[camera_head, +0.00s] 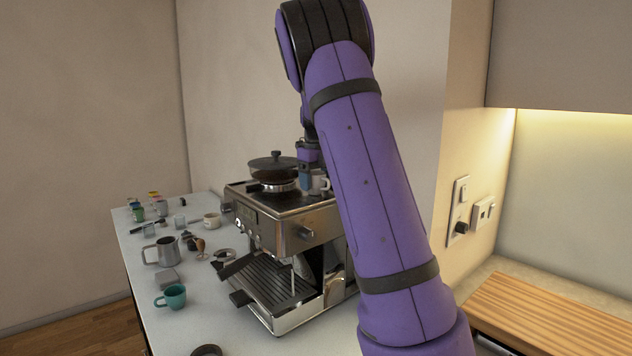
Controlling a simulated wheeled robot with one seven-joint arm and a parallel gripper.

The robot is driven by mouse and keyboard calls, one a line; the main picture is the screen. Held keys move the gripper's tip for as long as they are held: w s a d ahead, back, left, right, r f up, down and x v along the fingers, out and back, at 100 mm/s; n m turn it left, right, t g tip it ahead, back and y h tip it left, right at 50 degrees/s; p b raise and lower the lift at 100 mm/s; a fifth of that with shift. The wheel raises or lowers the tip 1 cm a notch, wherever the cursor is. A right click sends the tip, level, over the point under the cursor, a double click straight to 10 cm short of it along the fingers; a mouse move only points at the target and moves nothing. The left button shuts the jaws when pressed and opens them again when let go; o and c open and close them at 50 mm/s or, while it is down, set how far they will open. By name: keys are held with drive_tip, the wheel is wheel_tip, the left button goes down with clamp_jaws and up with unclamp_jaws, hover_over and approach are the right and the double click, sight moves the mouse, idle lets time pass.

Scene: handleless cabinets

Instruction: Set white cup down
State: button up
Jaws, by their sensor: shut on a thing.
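A white cup (323,184) shows at the top right of the espresso machine (290,232), partly hidden by my gripper and arm. My gripper (309,184) points down from above and is shut on this cup. The cup is at about the level of the machine's top; I cannot tell whether it touches it.
A wooden board (545,315) lies at right.

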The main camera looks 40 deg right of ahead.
drive_tip(key=shift+f, duration=0.15)
drive_tip(key=o, duration=1)
drive_tip(key=shift+c, duration=0.2)
wheel_tip(320, 180, up, 12)
drive_tip(key=f, duration=0.1)
drive_tip(key=s+a+r+n+t+y, duration=0.1)
drive_tip(key=s+a+r+n+t, duration=0.1)
drive_tip(key=s+a+n, duration=0.7)
drive_tip(key=s+a+f+n+t, duration=0.1)
drive_tip(key=s+a+f+n, duration=0.2)
drive_tip(key=s+a+n, duration=0.3)
drive_tip(key=s+a+f+n+t, duration=0.1)
drive_tip(key=s+a+f+n, duration=0.2)
drive_tip(key=s+a+n, duration=0.4)
drive_tip(key=s+a+f+n+t+h, duration=0.1)
drive_tip(key=s+a+f+n, duration=0.2)
drive_tip(key=n, duration=1.1)
drive_tip(key=s+a, duration=0.3)
drive_tip(key=s, duration=0.3)
drive_tip(key=shift+a+f+n, duration=0.3)
drive_tip(key=shift+a+f, duration=0.05)
drive_tip(key=shift+a, duration=0.05)
